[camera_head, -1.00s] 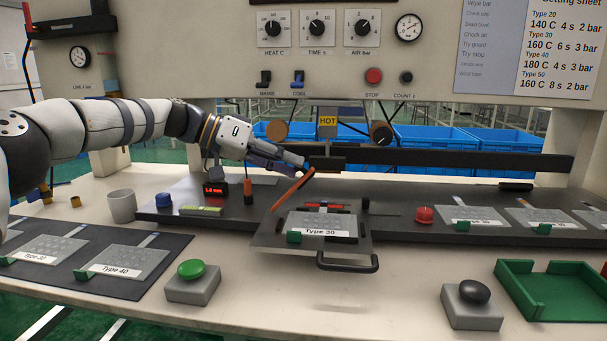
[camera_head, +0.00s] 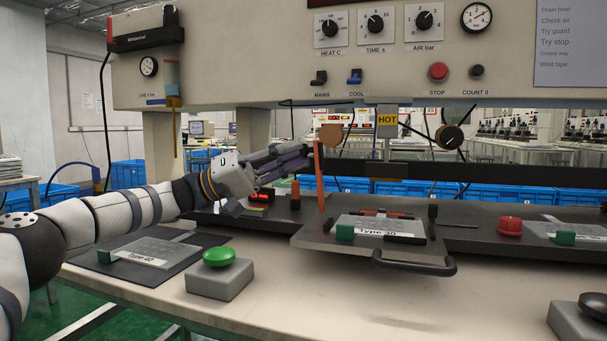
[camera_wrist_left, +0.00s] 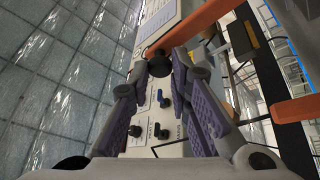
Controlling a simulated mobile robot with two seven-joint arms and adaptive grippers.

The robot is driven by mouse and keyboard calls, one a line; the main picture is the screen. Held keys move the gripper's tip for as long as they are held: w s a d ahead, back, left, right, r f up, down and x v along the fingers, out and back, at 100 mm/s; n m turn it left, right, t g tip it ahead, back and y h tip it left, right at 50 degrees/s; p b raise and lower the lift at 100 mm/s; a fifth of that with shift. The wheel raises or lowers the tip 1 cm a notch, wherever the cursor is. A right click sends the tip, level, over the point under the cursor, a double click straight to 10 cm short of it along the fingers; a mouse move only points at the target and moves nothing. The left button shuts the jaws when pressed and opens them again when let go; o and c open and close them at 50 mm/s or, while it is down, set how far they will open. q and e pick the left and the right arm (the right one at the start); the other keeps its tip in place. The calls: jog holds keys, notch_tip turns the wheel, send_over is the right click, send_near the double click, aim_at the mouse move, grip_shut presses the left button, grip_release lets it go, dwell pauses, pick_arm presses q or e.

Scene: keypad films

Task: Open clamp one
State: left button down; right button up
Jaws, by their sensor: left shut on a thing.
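The plate labelled Type 30 (camera_head: 376,232) lies on a dark tray with a black front handle (camera_head: 415,267). An orange lever (camera_head: 320,185) stands nearly upright at the tray's left side; I take it as clamp one's lever, though no clamp number is readable. My left gripper (camera_head: 308,158) is at the lever's upper end. In the left wrist view, the gripper (camera_wrist_left: 160,66) is shut on a dark knob at the end of the orange lever (camera_wrist_left: 190,27). A second orange bar (camera_wrist_left: 295,109) shows at the right there. My right gripper is not in view.
A green button box (camera_head: 219,281) stands in front of the Type 40 plate (camera_head: 140,253). A HOT sign (camera_head: 387,121) hangs above the tray, near a dark crossbar (camera_head: 480,174). A red knob (camera_head: 509,226) is to the right.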

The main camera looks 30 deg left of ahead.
pick_arm(q)
jog(key=shift+s+a+f+t+h+b, duration=0.1)
jog(key=shift+a+f+t+h+b, duration=0.25)
jog(key=shift+b, duration=0.35)
jog(key=shift+r, duration=0.2)
jog(key=c, duration=1.5)
grip_release()
jog(key=shift+d, duration=0.1)
jog(key=shift+o, duration=0.2)
jog(key=shift+f, duration=0.1)
jog(key=s+a+f, duration=0.1)
jog(key=s+a, duration=0.7)
jog(key=a, duration=0.4)
jog(key=shift+a, duration=0.15)
jog(key=shift+s, duration=0.1)
